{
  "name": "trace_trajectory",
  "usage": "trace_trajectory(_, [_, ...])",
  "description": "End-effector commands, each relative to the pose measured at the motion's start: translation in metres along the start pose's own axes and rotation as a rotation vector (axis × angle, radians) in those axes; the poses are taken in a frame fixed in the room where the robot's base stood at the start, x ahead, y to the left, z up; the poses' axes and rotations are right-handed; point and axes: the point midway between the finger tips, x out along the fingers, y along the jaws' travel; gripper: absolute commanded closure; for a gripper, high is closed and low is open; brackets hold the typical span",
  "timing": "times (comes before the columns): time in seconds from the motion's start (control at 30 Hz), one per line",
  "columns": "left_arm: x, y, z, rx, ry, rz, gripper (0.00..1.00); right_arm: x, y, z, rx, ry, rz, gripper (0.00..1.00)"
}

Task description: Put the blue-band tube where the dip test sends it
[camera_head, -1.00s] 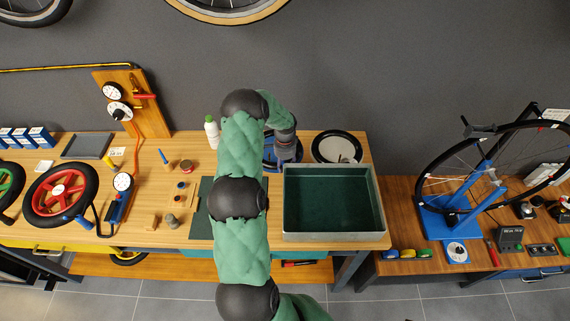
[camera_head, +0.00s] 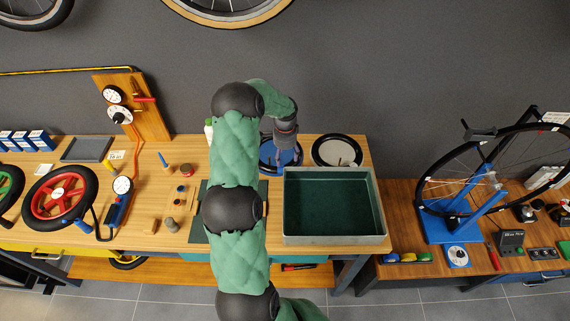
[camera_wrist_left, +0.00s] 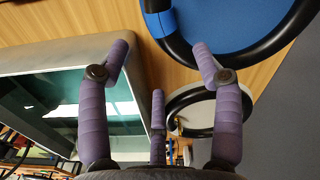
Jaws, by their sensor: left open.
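A black tube (camera_wrist_left: 178,48) with a blue band (camera_wrist_left: 161,22) lies around a blue disc (camera_wrist_left: 235,18) on the wooden bench. The blue disc also shows in the head view (camera_head: 289,158), partly hidden by my left arm and hand. My left gripper (camera_head: 286,142) is over this disc and tube. In the left wrist view its purple fingers (camera_wrist_left: 160,72) are spread apart with nothing between them, and the tube lies beyond them. The grey-rimmed tank (camera_head: 334,240) with dark green inside stands just right of the hand. My right gripper is not in view.
A white dish with a black ring (camera_head: 338,150) sits behind the tank. A red wheel (camera_head: 60,194), gauge and small parts occupy the left bench. A wheel on a blue stand (camera_head: 462,220) is at the right. My left arm covers the bench middle.

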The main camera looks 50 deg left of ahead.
Motion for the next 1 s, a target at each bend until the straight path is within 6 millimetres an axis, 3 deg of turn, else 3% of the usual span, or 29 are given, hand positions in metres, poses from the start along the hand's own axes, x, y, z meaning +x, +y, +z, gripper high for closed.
trace_trajectory(0.1, [-0.021,0.0,0.0,-0.001,0.002,-0.002,0.34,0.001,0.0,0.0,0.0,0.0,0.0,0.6])
trace_trajectory(0.3, [-0.041,0.0,0.0,-0.001,0.0,0.0,0.34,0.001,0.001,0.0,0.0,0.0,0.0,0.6])
trace_trajectory(1.0, [-0.045,0.0,0.0,-0.001,0.0,0.001,0.34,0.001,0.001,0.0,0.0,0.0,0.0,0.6])
